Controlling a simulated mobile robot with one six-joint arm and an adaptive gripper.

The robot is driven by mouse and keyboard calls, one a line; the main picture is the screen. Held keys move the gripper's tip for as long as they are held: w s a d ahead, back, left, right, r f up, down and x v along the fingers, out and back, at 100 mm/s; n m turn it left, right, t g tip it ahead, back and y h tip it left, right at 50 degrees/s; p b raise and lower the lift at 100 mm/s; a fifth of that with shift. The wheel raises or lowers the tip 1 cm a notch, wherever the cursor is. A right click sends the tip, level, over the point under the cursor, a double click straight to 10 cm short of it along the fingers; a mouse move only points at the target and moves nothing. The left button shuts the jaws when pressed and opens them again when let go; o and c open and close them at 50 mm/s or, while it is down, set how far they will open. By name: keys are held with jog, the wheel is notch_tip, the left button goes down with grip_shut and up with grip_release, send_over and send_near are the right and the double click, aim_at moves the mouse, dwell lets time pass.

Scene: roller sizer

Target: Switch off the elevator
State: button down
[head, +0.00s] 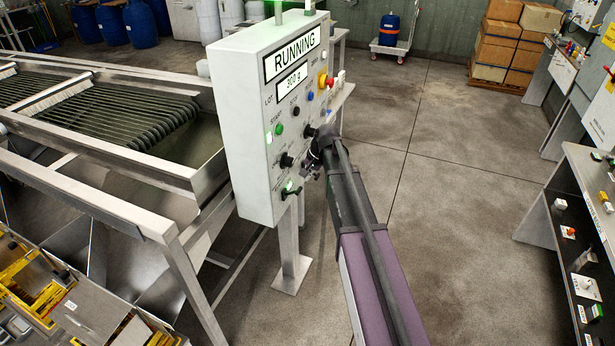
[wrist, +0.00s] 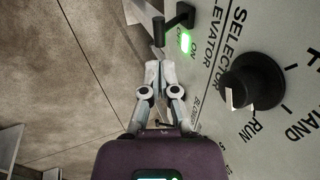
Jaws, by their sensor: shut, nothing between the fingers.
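The control panel (head: 247,125) shows RUNNING on its upper display. The elevator switch (head: 291,192) is a black lever at the panel's bottom, with a lit green lamp (head: 288,184) beside it. In the wrist view the lever (wrist: 172,25) is at the top, by the ELEVATOR label (wrist: 203,62), and the lamp (wrist: 186,42) glows green beside ON/OFF lettering. My gripper (wrist: 160,66) is shut and empty, its tips just below the lever in that view and apart from it. In the head view my gripper is at the panel's lower right, its tips largely hidden.
A black selector knob (wrist: 253,82) marked RUN and HAND sits close to the right of my gripper in the wrist view. The roller machine (head: 110,115) stands left of the panel. Open floor (head: 440,190) lies to the right, before a side bench (head: 585,215).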

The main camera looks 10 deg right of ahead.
aim_at(299, 189)
jog(key=shift+b+x, duration=2.5)
jog(key=shift+x, duration=0.5)
